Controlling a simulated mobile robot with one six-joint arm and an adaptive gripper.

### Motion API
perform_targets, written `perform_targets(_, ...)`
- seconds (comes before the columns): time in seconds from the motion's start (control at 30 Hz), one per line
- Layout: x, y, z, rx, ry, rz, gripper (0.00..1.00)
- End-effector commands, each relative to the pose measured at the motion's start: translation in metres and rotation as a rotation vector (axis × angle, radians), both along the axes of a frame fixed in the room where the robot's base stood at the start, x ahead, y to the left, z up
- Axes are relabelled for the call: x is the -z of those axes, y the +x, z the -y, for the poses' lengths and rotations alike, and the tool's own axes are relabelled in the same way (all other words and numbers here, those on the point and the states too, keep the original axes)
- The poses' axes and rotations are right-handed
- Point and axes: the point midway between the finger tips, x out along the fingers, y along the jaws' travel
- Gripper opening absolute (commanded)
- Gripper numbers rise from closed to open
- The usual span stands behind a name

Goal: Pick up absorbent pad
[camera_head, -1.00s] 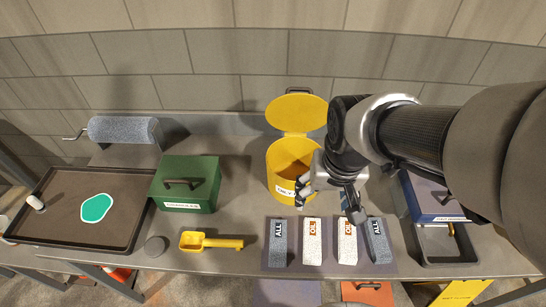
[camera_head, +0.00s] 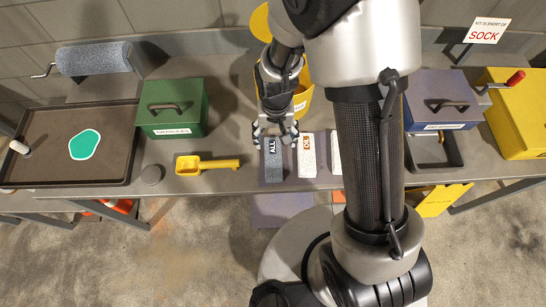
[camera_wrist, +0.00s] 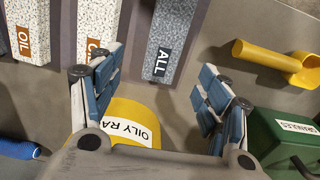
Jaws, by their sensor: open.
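Soft-looking speckled blocks lie in a row at the front of the bench; I take these as the absorbent pads. The leftmost is a dark grey pad marked ALL (camera_head: 273,170); it also shows in the wrist view (camera_wrist: 172,35). Beside it is a white pad marked OIL (camera_head: 307,165), and part of another white pad (camera_head: 335,160) shows. My arm hides the rest of the row. My gripper (camera_head: 274,140) is open and empty at the back end of the grey pad. In the wrist view the pad's labelled end lies ahead, between its spread fingers (camera_wrist: 155,75).
The yellow oily-rag bin (camera_head: 302,98) stands close behind my gripper. A yellow scoop (camera_head: 205,165) and green granules box (camera_head: 172,108) are to the left, with a dark tray (camera_head: 35,140) beyond. A blue box (camera_head: 440,98) stands right of my arm.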

Motion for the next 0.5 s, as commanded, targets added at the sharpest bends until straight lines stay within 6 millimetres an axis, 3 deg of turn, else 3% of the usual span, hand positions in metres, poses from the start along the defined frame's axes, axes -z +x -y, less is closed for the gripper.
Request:
perform_targets(0.03,0.013,-0.001,0.000,0.000,-0.001,-0.004,0.70)
perform_targets(0.13,0.027,-0.001,0.000,0.000,-0.001,-0.002,0.70)
perform_targets(0.5,0.053,-0.003,-0.004,-0.001,0.000,-0.001,0.70)
